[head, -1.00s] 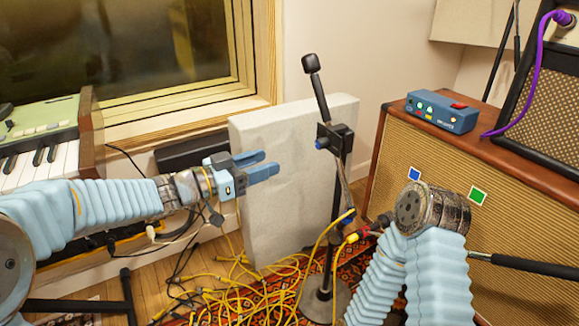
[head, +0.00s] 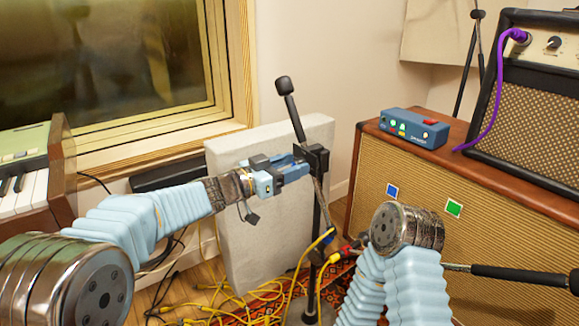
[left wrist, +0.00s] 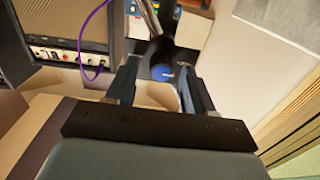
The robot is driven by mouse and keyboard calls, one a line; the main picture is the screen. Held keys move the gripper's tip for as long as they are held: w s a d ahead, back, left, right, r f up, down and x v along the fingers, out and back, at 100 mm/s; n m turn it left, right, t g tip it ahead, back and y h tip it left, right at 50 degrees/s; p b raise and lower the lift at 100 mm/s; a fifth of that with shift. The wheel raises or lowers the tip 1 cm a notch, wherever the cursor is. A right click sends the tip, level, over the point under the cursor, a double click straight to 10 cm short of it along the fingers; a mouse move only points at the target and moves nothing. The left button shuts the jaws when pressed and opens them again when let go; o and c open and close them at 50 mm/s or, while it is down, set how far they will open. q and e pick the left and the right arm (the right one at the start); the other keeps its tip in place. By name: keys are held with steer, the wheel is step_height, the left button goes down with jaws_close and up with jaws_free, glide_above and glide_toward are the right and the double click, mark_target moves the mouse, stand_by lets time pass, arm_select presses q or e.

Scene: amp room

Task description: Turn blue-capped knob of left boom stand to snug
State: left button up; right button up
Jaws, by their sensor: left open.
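The left boom stand has a black-tipped boom (head: 295,112) rising from a black clamp block (head: 318,158) on an upright pole. Its blue-capped knob (left wrist: 162,73) shows in the left wrist view, lying between the two fingertips. In the head view the fingers cover the knob. My left gripper (head: 297,165) is open, its fingers (left wrist: 160,86) reaching to the clamp from the left, one on each side of the knob. I cannot tell whether they touch it. Of my right arm, metal and light-blue links show at the lower right; its gripper is out of view.
A pale panel (head: 235,240) stands behind the gripper. Yellow cables (head: 235,303) lie tangled on the floor. A keyboard (head: 28,185) is at left.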

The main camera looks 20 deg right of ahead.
arm_select(q)
jaws_close()
steer(key=shift+m, duration=0.3)
steer(key=m+b, duration=0.2)
steer(key=m, duration=0.3)
steer(key=m+b, duration=0.2)
steer(key=m, duration=0.4)
steer(key=m+b, duration=0.2)
steer(key=m, duration=0.4)
steer(key=shift+s+f, duration=0.15)
steer(key=shift+f, duration=0.2)
steer(key=shift+m+b, duration=0.3)
